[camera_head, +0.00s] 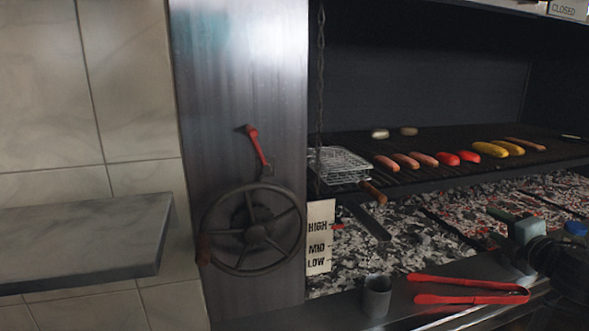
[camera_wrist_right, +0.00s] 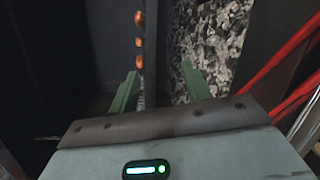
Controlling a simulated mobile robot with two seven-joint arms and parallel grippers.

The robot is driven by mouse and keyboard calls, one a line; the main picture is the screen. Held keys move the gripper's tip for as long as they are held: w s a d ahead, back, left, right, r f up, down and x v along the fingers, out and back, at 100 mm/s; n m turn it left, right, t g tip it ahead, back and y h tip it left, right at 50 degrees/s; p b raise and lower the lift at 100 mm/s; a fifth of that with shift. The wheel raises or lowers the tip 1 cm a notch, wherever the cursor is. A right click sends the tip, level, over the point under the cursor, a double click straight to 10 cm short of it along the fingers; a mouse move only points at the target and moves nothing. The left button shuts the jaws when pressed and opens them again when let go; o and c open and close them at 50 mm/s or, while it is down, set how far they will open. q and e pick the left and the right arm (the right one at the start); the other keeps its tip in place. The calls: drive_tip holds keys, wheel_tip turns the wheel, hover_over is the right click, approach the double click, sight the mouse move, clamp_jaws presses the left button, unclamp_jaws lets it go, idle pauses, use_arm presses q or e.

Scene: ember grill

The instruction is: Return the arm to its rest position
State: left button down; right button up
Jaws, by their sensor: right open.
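My right gripper (camera_head: 497,213) reaches in from the right edge of the head view, over the ember bed (camera_head: 460,205) and below the front edge of the grill grate (camera_head: 450,176). Its grey-green body and green fingers show there, with part of my dark arm behind. In the right wrist view the two green fingers (camera_wrist_right: 160,85) stand apart with nothing held between them. A dark bar and grey embers (camera_wrist_right: 210,45) lie beyond them. My left gripper is not in view.
Red tongs (camera_head: 470,283) lie on the front ledge, close below my right arm. A grey cup (camera_head: 376,297) stands to their left. Sausages (camera_head: 422,159), peppers (camera_head: 446,159) and corn (camera_head: 490,149) lie on the grate. A handwheel (camera_head: 254,229) and wire basket (camera_head: 338,164) are at left.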

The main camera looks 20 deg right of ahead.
drive_tip(key=s+a+f+m+g+y+p, duration=0.1)
drive_tip(key=s+a+f+m+g, duration=0.15)
drive_tip(key=s+a+f, duration=0.55)
drive_tip(key=s+a+f+m+g+y+p, duration=0.1)
drive_tip(key=s+a+f+m, duration=0.2)
drive_tip(key=f, duration=0.9)
drive_tip(key=s+a+f+m+g+y+p, duration=0.1)
drive_tip(key=s+a+f+m+g, duration=0.2)
drive_tip(key=s+f, duration=0.55)
use_arm(q)
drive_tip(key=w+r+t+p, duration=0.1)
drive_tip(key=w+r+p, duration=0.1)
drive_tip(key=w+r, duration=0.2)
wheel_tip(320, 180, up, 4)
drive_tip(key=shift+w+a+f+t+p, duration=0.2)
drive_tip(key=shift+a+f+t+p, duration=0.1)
drive_tip(key=shift+p, duration=0.1)
use_arm(e)
drive_tip(key=s+a+f+m+y, duration=0.1)
drive_tip(key=s+a+f+m, duration=0.3)
drive_tip(key=s+a, duration=0.4)
drive_tip(key=s+a+f+m+y, duration=0.1)
drive_tip(key=s+a+f+m, duration=0.2)
drive_tip(key=s+a, duration=0.6)
drive_tip(key=a+m+g, duration=0.1)
drive_tip(key=a, duration=0.7)
drive_tip(key=shift+s+f, duration=0.3)
drive_tip(key=shift+f, duration=0.05)
drive_tip(key=shift+d+m, duration=0.1)
drive_tip(key=shift+m, duration=0.15)
